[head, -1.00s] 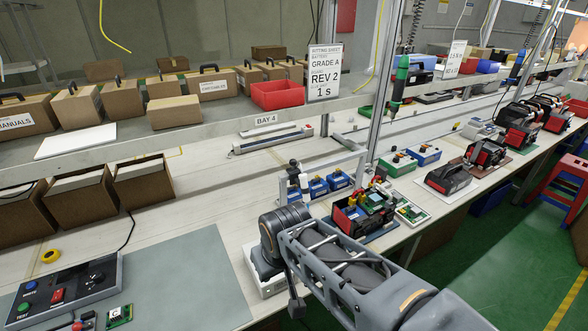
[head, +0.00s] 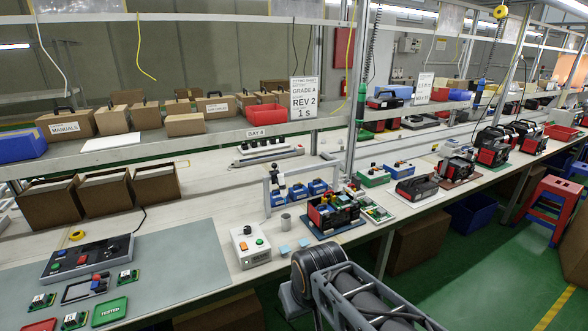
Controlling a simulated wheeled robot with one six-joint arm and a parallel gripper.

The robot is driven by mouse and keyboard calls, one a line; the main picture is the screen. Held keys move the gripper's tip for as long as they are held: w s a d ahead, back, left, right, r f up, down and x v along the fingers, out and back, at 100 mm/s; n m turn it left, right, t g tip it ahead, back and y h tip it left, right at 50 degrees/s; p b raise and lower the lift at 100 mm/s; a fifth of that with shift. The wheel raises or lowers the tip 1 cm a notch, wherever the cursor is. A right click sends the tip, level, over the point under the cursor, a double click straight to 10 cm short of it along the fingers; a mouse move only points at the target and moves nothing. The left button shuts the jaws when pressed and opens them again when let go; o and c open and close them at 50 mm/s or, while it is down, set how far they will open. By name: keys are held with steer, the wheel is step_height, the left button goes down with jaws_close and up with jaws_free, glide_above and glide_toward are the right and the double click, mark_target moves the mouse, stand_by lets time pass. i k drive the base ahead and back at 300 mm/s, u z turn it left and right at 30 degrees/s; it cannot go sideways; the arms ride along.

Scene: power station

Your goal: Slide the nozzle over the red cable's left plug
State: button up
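The nozzle and the red cable's left plug cannot be made out for certain at this size. An open red and black unit (head: 322,218) with colored parts inside stands on a dark mat near the bench's front edge; any red cable in it is too small to tell. A light grey stand (head: 267,187) with a dark tool (head: 281,181) on it is just left of and behind that unit. My arm reaches in from the bottom, in front of the bench; my gripper itself is not visible.
A white control box (head: 250,246) with colored buttons stands left of the cup. The grey mat (head: 170,265) has free room.

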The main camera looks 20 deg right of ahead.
mark_target(279, 184)
steer(key=z, duration=0.75)
steer(key=i, duration=0.85)
steer(key=u, duration=2.1)
steer(key=i, duration=0.5)
